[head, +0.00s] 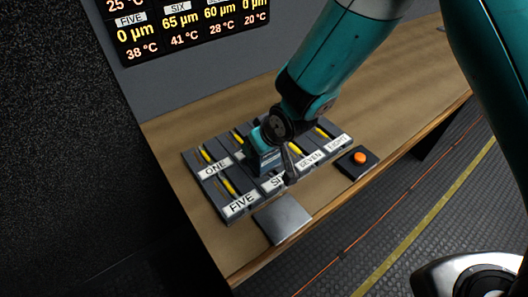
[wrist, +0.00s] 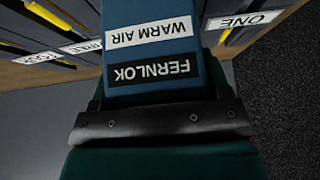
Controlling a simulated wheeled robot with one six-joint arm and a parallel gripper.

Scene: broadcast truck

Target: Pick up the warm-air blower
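The warm-air blower (wrist: 155,62) is a blue box with labels reading WARM AIR and FERNLOK, upside down in the wrist view. It fills the top middle of that view, right against my gripper's dark bar. In the head view the blower (head: 262,151) shows as a small teal-blue body over the numbered rack. My gripper (head: 287,160) is lowered at it, with a dark finger beside it. Dark gripper parts lie close along both sides of the blower in the wrist view. The fingertips are hidden, so I cannot tell whether they grip it.
The rack (head: 191,158) has labelled slots with yellow strips and stands on a wooden bench (head: 172,132). A grey metal plate (head: 283,219) lies in front. A black box with an orange button (head: 360,157) is at the right. A display (head: 190,30) hangs behind.

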